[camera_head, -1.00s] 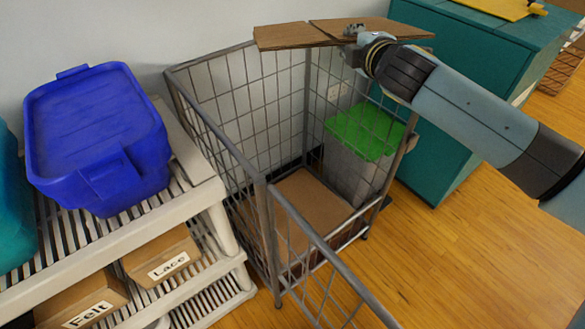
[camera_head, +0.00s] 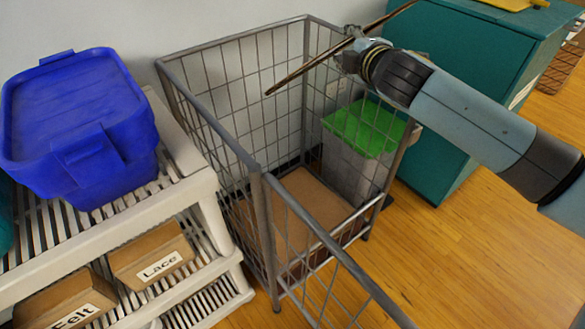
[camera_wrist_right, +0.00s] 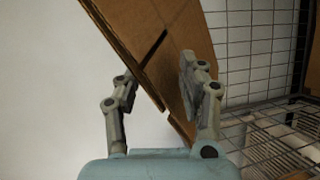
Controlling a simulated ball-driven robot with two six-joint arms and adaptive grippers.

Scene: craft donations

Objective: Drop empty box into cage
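The empty box (camera_head: 305,72) is flat brown cardboard, seen almost edge-on in the head view and tilted, its left end low and its right end high. It is in the air over the back of the wire cage (camera_head: 215,128). My right gripper (camera_head: 352,52) is around the middle of the cardboard, above the cage's right side. The exact contact of the left finger is partly hidden. My left gripper is not in view.
A pale slatted shelf (camera_head: 185,190) with a blue tub (camera_head: 75,115) and labelled boxes stands left. A teal cabinet (camera_head: 460,60) stands behind right. Wooden floor is free at right.

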